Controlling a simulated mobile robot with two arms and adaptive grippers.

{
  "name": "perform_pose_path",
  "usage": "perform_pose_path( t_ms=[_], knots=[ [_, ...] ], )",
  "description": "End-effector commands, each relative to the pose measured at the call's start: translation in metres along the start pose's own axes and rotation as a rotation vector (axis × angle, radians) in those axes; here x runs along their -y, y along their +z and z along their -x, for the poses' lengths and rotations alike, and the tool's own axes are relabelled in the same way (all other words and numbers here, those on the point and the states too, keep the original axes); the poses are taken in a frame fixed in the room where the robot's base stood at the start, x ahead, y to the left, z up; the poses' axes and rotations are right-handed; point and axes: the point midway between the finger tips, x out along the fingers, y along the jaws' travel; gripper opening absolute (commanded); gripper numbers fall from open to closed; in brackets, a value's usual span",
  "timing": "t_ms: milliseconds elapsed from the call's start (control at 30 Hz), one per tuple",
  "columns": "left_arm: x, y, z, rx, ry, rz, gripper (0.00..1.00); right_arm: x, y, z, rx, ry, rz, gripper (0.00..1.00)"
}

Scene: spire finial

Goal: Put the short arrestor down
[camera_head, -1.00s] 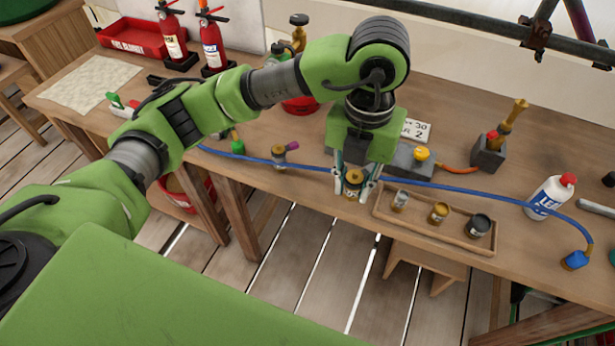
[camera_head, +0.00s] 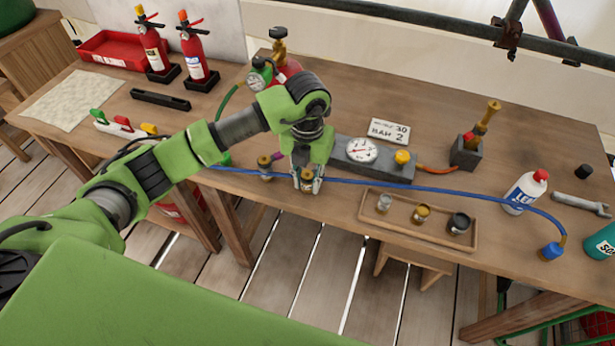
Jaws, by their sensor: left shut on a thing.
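My left gripper (camera_head: 306,184) points down at the front part of the workbench, left of the wooden tray. It is shut on a small brass-topped fitting (camera_head: 307,176), which I take to be the short arrestor. The fingers hide most of its sides. It is low, at or just above the bench top; I cannot tell whether it touches. A brass fitting with a purple end (camera_head: 265,166) lies close to the left of the gripper. My right gripper is not in view.
The wooden tray (camera_head: 392,226) holds a silver, a brass and a dark small cylinder. A blue hose (camera_head: 455,189) runs across the bench behind it.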

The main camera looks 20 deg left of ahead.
Motion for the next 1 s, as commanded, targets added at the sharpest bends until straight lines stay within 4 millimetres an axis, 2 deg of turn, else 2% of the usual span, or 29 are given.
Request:
perform_pose_path(
  t_ms=[400, 433, 500, 833, 900, 1000],
  knots=[
    [0.001, 0.000, -0.008, 0.002, -0.001, -0.001, 0.00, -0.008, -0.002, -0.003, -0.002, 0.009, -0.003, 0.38],
    [0.001, 0.000, -0.007, 0.001, -0.001, -0.001, 0.28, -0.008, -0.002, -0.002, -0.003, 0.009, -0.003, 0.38],
    [0.001, 0.000, -0.006, 0.001, -0.001, -0.001, 0.39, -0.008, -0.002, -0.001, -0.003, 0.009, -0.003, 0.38],
    [0.001, 0.000, -0.005, 0.001, -0.001, -0.001, 0.39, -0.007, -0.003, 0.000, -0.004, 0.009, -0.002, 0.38],
    [0.001, 0.000, -0.001, 0.001, -0.001, -0.001, 0.39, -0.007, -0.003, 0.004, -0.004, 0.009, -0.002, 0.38],
    [0.000, 0.002, 0.009, 0.006, -0.001, 0.000, 0.39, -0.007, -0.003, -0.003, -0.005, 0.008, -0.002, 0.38]
  ],
)
